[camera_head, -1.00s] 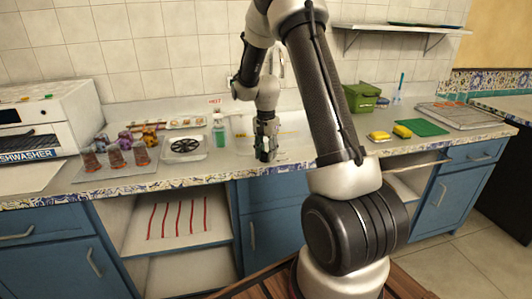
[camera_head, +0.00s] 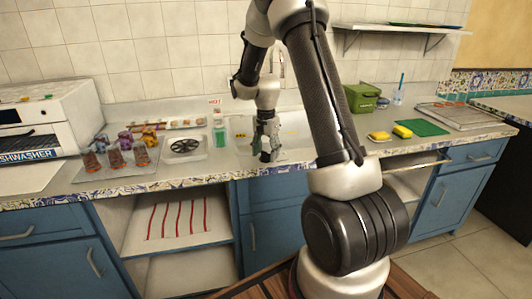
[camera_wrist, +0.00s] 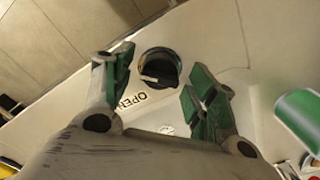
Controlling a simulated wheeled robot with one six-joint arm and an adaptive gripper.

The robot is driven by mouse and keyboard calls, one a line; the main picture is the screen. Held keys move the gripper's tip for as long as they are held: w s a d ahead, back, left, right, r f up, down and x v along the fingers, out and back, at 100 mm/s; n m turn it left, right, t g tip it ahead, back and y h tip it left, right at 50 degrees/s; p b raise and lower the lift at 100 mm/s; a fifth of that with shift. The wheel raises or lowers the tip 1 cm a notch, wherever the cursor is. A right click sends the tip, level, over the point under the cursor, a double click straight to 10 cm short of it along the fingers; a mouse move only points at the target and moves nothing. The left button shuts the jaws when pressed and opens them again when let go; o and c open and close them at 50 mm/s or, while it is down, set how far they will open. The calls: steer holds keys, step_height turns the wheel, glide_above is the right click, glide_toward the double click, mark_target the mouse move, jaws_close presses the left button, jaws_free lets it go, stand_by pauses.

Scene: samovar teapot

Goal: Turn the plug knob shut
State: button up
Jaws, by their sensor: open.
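The plug knob (camera_wrist: 163,62) is a round black dial with a pale pointer mark, set in the white sink surface in the wrist view. The pointer points left, toward the printed word OPEN (camera_wrist: 130,100) beside the knob. My gripper (camera_wrist: 159,72) is open, its green-padded fingers on either side of the knob in the picture. Contact with the knob cannot be made out. In the head view my gripper (camera_head: 266,148) hangs low over the sink at the counter's front. The knob cannot be made out there.
A tray (camera_head: 93,174) with several glasses is farther left. Sponges (camera_head: 402,131) and a green cloth (camera_head: 425,128) lie to the right. A green box (camera_head: 361,98) stands behind.

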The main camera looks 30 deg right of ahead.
step_height(320, 180, up, 12)
steer(key=shift+f, duration=0.15)
stand_by(0.6)
steer(key=s+a+r+n+t, duration=0.1)
steer(key=s+r+n, duration=0.3)
steer(key=s, duration=0.6)
steer(key=s+a+r+n+t, duration=0.2)
steer(key=s+a+r+n, duration=0.1)
steer(key=s, duration=0.7)
steer(key=s+a+r+n+t, duration=0.1)
steer(key=s+a+r+n, duration=0.2)
steer(key=s, duration=0.8)
steer(key=shift+r+n, duration=0.85)
steer(key=shift+n, duration=0.35)
steer(key=shift+a, duration=0.1)
steer(key=shift+c, duration=0.5)
